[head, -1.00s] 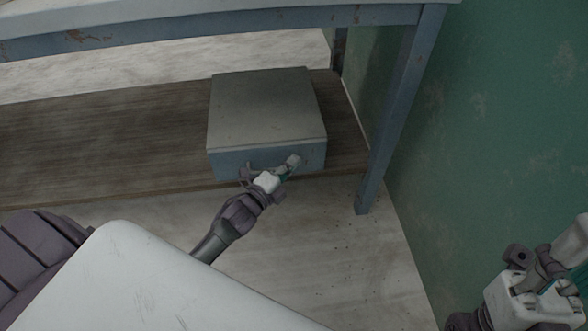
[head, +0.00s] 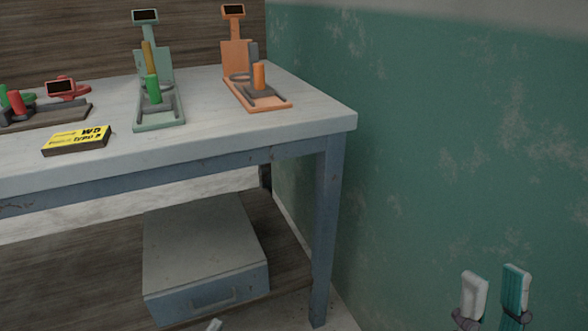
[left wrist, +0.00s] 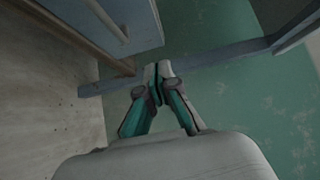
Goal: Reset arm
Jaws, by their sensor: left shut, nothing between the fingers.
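My left gripper (head: 214,325) barely shows at the bottom edge of the head view, just below the front of the grey-blue drawer box. In the left wrist view its two teal-and-grey fingers (left wrist: 158,74) meet at the tips, shut and empty. The drawer box (head: 205,240) sits on the low shelf, its drawer front shut with a handle (head: 213,295). A blue-grey front with a bar handle (left wrist: 108,20) shows at the upper left of the left wrist view, apart from the fingers. My right gripper (head: 492,292) is at the lower right, fingers up, apart and empty.
The table (head: 225,135) holds a green stand (head: 158,108), an orange stand (head: 265,95), a red device (head: 66,88) and a yellow-labelled box (head: 77,140). A table leg (head: 326,230) stands right of the drawer box. The green wall (head: 430,150) closes the right side.

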